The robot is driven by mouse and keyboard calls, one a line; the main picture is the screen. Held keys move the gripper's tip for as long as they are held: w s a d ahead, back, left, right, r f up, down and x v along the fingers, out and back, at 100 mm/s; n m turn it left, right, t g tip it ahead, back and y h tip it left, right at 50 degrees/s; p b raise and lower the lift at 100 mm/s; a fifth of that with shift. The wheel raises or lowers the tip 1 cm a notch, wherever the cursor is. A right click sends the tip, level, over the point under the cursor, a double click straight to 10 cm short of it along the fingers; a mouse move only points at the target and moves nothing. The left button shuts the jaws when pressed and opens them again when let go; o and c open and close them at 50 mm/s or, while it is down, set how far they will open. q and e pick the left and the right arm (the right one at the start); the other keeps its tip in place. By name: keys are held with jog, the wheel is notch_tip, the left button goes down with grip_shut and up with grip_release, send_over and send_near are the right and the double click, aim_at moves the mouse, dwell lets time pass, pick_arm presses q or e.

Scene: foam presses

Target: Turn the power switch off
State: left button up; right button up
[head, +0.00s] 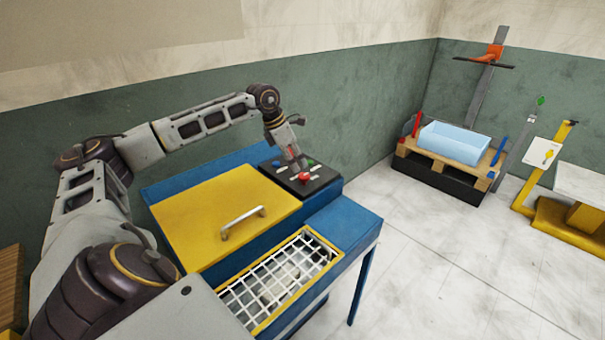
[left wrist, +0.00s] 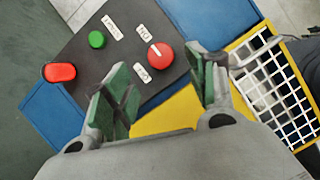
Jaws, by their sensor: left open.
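The power switch appears to be the red round knob with a white mark, on the black control panel (head: 325,181). The knob (left wrist: 160,55) shows beyond my fingers in the left wrist view, its mark slanting up-left. My left gripper (head: 295,164) hangs over the panel, open and empty. In the left wrist view its green-padded fingers (left wrist: 165,88) are apart, below the knob; contact cannot be told. My right gripper is not in view.
A green button (left wrist: 96,40) and red oblong control (left wrist: 60,72) share the panel. A yellow lid with a handle (head: 243,222) and white grid (head: 275,285) lie beside it on the blue machine. A pallet with a light-blue bin (head: 455,143) stands back right.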

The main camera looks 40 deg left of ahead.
aim_at(304, 175)
pick_arm(q)
jog(key=shift+x, duration=3.6)
jog(key=c, duration=1)
